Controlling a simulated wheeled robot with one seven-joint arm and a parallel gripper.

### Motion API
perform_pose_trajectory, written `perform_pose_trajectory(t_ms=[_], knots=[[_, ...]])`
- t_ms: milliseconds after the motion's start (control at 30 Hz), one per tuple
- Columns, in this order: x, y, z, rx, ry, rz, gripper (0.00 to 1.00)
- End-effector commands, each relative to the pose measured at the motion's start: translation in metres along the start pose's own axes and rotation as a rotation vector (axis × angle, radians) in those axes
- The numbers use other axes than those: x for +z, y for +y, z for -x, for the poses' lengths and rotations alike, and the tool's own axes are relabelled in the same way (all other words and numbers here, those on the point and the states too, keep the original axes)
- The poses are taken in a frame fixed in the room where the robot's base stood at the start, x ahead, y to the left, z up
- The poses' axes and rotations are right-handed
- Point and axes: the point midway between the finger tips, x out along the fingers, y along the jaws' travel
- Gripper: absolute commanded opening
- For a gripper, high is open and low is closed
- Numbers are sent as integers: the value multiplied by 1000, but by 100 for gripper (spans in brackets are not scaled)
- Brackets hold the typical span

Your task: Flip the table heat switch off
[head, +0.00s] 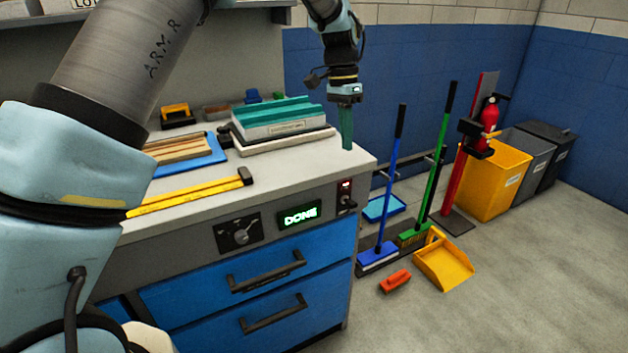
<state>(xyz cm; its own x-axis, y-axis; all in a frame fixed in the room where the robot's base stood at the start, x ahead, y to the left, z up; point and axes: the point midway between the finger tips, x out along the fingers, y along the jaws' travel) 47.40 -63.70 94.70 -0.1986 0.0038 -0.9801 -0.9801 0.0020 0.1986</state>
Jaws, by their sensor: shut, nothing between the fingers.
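The heat switch (346,202) is a small dark toggle on a black plate at the right end of the table's front face, with a small red light above it. The lever's position is too small to tell. My gripper (347,147) has teal fingers, shut and empty, pointing down. It shows over the right end of the table top (310,168), above and behind the switch in the picture and apart from it. The table (250,275) has a grey top and blue drawers.
A yellow bar tool (185,197), a blue board (205,158) and a teal-topped stack (275,120) lie on top. Brooms (390,180) and an orange dustpan (445,265) stand right.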

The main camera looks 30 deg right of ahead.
Motion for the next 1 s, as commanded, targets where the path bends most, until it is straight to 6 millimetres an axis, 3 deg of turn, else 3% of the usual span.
perform_pose_trajectory(t_ms=[133, 567, 767, 1000], knots=[[-16, 12, -4, 11, -9, -53, 0], [-16, 12, -8, 11, -9, -56, 0], [-16, 13, -35, 12, -13, -55, 0], [-15, 14, -84, 12, -13, -54, 0]])
